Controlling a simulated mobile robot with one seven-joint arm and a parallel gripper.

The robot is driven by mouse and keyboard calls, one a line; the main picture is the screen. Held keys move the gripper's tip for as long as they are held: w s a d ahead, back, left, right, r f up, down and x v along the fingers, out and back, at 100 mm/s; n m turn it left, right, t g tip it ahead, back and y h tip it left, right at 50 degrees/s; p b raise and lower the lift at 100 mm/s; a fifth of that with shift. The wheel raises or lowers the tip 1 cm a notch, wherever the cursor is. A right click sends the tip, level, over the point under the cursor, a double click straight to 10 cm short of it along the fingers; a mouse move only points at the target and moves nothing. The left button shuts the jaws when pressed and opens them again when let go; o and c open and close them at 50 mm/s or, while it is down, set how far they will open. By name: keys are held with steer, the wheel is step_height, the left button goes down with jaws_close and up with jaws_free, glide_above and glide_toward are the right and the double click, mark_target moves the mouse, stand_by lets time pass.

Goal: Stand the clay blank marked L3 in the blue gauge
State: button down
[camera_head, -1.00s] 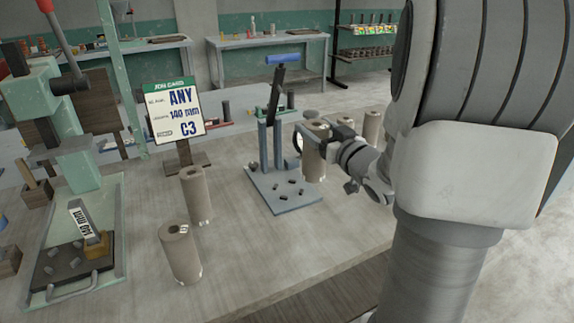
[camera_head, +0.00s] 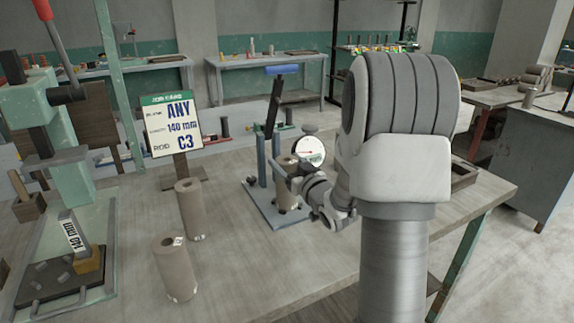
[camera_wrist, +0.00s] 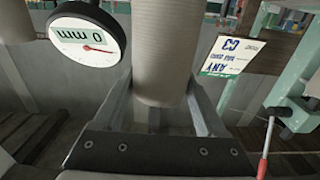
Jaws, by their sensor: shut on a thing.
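My gripper (camera_head: 284,172) is shut on a grey-brown clay blank (camera_head: 288,194), an upright cylinder. The blank also fills the space between the fingers in the wrist view (camera_wrist: 167,55). I cannot read a mark on it. It is over the base plate of the blue gauge (camera_head: 262,205), in front and to the right of the gauge's posts. I cannot tell whether its foot touches the plate. The gauge's round dial (camera_head: 308,151) is just behind the gripper and shows large at upper left in the wrist view (camera_wrist: 86,36).
Two more blanks (camera_head: 191,210) (camera_head: 174,268) stand on the table to the left. A job card (camera_head: 171,125) reads ANY, 140 mm, C3. A green press (camera_head: 70,180) is at far left, with a block tagged 140 mm (camera_head: 75,235). Bare tabletop lies in front of the gauge.

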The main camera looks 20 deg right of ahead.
steer(key=shift+r, duration=0.2)
steer(key=shift+f, duration=0.15)
jaws_free()
steer(key=shift+f, duration=0.1)
steer(key=shift+r, duration=0.3)
steer(key=s, duration=1.2)
steer(key=shift+d+f+p, duration=0.15)
steer(key=shift+d+p, duration=0.05)
steer(key=shift+p, duration=0.1)
